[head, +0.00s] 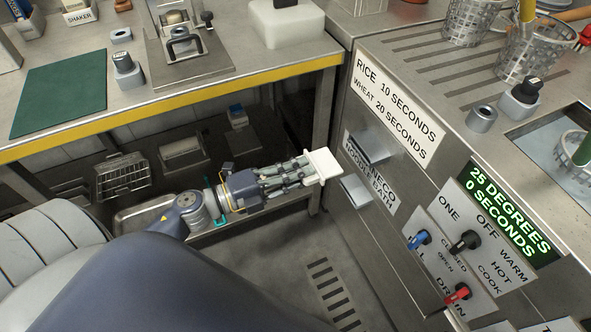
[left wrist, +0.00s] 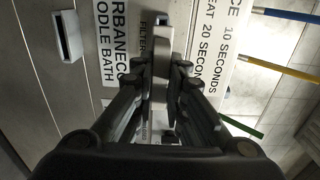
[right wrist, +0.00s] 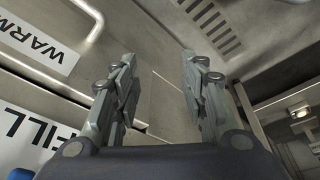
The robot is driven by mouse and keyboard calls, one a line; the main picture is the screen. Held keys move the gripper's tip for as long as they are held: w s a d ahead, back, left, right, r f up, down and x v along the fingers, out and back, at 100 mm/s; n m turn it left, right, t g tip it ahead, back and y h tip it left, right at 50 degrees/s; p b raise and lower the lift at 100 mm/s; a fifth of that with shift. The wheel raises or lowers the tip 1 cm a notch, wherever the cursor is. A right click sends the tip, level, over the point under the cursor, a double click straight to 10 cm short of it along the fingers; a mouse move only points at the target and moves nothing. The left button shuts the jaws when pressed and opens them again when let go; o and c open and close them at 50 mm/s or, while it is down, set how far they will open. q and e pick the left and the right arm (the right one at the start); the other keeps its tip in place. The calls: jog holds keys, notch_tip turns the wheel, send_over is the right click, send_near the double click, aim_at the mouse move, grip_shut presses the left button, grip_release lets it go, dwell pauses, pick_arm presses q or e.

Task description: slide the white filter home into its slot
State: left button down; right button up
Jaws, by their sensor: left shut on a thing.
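The white filter (head: 324,164) is a pale flat block at the tips of my left gripper (head: 308,168), in front of the machine's steel side panel. My left gripper is shut on the filter; in the left wrist view the filter (left wrist: 160,92) shows as a pale strip between the dark fingers. In the head view a gap shows between the filter and the panel. An upper metal slot housing (head: 368,147) and a lower one (head: 355,190) stick out of the panel. The slot openings are hidden in the head view. My right gripper (right wrist: 158,90) is open and empty.
The noodle bath label (head: 371,174) is by the housings, with the cooking-time sign (head: 397,108) above. Blue (head: 419,240), black (head: 465,242) and red (head: 458,293) knobs stick out to the right. A yellow-edged counter (head: 200,105) stands at left. The floor below is clear.

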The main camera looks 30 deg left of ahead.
aim_at(320, 164)
pick_arm(q)
jog(key=shift+p+x, duration=0.65)
jog(key=shift+x, duration=2)
pick_arm(e)
jog(key=shift+s+x, duration=0.2)
jog(key=shift+x, duration=0.65)
jog(key=shift+s+x, duration=0.2)
jog(key=shift+x, duration=0.7)
jog(key=shift+s+x, duration=0.15)
jog(key=shift+x, duration=0.7)
pick_arm(q)
jog(key=shift+r, duration=0.1)
pick_arm(e)
jog(key=shift+f, duration=0.15)
jog(key=shift+w+f, duration=0.25)
jog(key=shift+f, duration=0.2)
jog(key=shift+a, duration=0.1)
pick_arm(q)
jog(key=shift+p, duration=0.3)
pick_arm(e)
jog(key=shift+s+f, duration=0.5)
jog(key=shift+f, duration=0.25)
jog(key=shift+w+r, duration=0.15)
jog(key=shift+f, duration=0.6)
